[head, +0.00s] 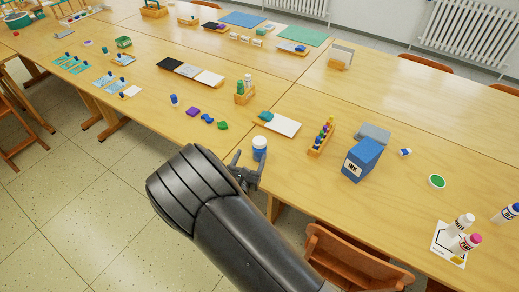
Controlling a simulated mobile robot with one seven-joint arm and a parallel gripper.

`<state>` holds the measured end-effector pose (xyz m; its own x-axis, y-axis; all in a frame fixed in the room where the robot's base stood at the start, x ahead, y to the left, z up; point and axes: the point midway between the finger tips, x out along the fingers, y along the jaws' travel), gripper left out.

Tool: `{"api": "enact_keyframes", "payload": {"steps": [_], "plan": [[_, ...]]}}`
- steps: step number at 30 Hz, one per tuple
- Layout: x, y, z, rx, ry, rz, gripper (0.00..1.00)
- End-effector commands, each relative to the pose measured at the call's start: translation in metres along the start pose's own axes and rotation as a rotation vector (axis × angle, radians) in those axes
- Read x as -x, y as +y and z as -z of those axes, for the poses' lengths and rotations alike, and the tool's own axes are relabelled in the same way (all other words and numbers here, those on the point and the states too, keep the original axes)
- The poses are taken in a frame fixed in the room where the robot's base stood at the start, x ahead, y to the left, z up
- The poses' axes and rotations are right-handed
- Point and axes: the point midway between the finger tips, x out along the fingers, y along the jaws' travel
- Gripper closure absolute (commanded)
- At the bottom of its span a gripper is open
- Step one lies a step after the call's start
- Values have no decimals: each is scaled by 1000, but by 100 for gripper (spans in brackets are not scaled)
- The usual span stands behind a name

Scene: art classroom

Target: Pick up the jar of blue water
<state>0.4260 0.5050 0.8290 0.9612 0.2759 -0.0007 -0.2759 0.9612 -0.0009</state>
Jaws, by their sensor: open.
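My gripper (249,165) is open and empty, just in front of the jar at the table's edge. Its fingers overlap the lower part of the jar in the picture. I cannot tell whether they touch it or how far they reach around it.
A blue ink box (362,160) and a wooden rack of coloured bottles (322,136) stand to the right. A white board with a teal piece (280,123) lies behind the jar. Purple, blue and green pieces (207,118) lie left. A wooden chair (345,262) stands by the near edge.

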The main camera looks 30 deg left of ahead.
Motion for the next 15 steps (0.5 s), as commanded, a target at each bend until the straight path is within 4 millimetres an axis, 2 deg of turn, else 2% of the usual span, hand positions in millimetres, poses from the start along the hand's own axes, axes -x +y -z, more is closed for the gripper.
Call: {"api": "enact_keyframes", "payload": {"steps": [9, 15], "plan": [[-46, -1, -1, 0, -2, 2, 31], [-58, -3, -1, 0, -1, 2, 31]]}}
